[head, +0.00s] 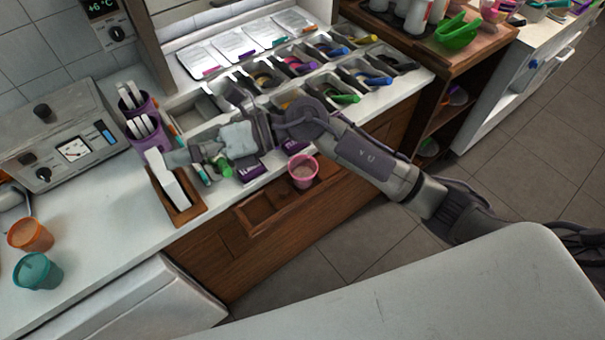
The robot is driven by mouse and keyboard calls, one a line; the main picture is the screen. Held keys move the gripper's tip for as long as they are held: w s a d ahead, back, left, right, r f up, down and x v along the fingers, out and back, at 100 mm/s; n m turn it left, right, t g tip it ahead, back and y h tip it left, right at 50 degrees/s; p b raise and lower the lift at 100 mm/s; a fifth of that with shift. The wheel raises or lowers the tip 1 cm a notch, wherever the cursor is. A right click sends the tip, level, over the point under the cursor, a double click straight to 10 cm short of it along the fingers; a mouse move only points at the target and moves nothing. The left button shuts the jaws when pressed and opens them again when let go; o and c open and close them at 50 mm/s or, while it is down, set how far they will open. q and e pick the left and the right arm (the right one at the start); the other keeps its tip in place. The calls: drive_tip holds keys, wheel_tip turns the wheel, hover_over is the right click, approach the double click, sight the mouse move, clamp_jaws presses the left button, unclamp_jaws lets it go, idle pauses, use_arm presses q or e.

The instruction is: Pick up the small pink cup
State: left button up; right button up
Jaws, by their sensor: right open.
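The small pink cup (302,181) stands upright at the right end of a wooden tray (256,212) along the front of the counter. Its rim and front wall show clearly. My right gripper (243,110) is over the counter, behind and to the left of the cup, by the topping bins. It is open, holds nothing that I can see and is apart from the cup. Its fingers are partly lost among the grey bins. My right arm passes close behind and to the right of the cup. My left gripper is not in view.
Topping bins (373,73) with coloured scoops fill the back of the counter. Purple containers (150,141) and a wooden holder (185,209) stand to the left. An orange cup (31,237) and a teal cup (38,273) stand far left. Bare counter lies between.

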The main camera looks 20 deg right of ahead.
drive_tip(key=w+d+f+n+g+h, duration=0.1)
drive_tip(key=d+f+n+h, duration=0.35)
drive_tip(key=f+h, duration=0.3)
drive_tip(key=h, duration=1)
hover_over(303, 170)
drive_tip(key=s, duration=0.2)
wheel_tip(303, 170, down, 3)
drive_tip(key=shift+t+y, duration=0.25)
drive_tip(key=shift+t, duration=0.15)
drive_tip(key=f, duration=0.2)
drive_tip(key=f+p, duration=0.1)
drive_tip(key=f, duration=0.2)
drive_tip(key=a+f+p, duration=0.1)
drive_tip(key=f, duration=0.1)
drive_tip(key=shift+s+f, duration=0.1)
drive_tip(key=shift+f, duration=0.1)
wheel_tip(303, 170, down, 4)
drive_tip(key=shift+s+d+f+p, duration=0.1)
drive_tip(key=shift+s+d+p, duration=0.05)
drive_tip(key=shift+p, duration=0.95)
drive_tip(key=shift+f, duration=0.6)
drive_tip(key=c, duration=1.2)
